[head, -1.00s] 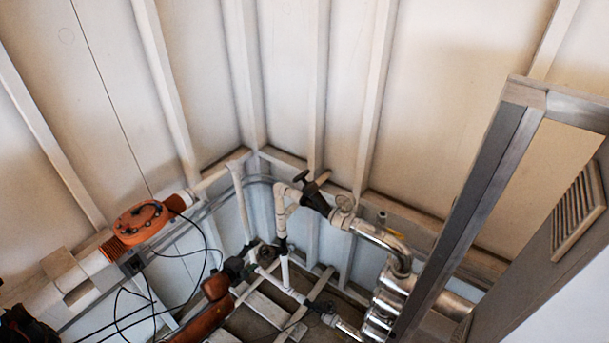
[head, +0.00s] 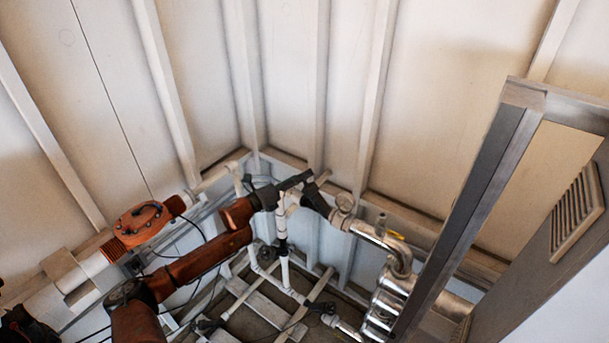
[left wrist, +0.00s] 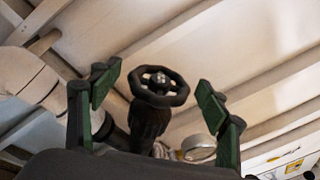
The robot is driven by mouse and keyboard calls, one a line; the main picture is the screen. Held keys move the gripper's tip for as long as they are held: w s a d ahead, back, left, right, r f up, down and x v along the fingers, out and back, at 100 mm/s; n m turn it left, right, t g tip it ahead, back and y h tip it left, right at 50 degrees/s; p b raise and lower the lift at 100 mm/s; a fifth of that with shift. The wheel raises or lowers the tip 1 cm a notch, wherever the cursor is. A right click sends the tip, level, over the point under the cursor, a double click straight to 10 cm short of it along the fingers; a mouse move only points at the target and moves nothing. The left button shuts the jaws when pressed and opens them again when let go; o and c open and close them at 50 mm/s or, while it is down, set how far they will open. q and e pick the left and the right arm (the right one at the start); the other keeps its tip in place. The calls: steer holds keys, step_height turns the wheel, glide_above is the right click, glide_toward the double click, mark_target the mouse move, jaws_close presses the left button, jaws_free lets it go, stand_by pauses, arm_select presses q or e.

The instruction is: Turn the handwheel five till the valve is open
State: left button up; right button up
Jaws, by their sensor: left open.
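The dark handwheel (left wrist: 174,98) stands on its black valve body (left wrist: 148,122) in the left wrist view, near the middle of the picture. My left gripper (left wrist: 157,92) is open, with one green-padded finger to each side of the wheel. I see gaps between the fingers and the rim. In the head view my left gripper (head: 296,181) reaches in from the left to the top of the valve body (head: 316,200) and mostly hides the handwheel.
A round gauge (head: 344,202) and shiny metal pipe (head: 375,234) sit right of the valve. White pipes (head: 281,230) run below it. An orange unit (head: 142,222) is on the left wall pipe. A metal frame (head: 470,205) stands at right.

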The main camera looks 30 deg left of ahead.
arm_select(q)
steer(key=shift+x, duration=1.15)
steer(key=shift+c, duration=0.6)
steer(key=c, duration=1.2)
steer(key=shift+o, duration=0.2)
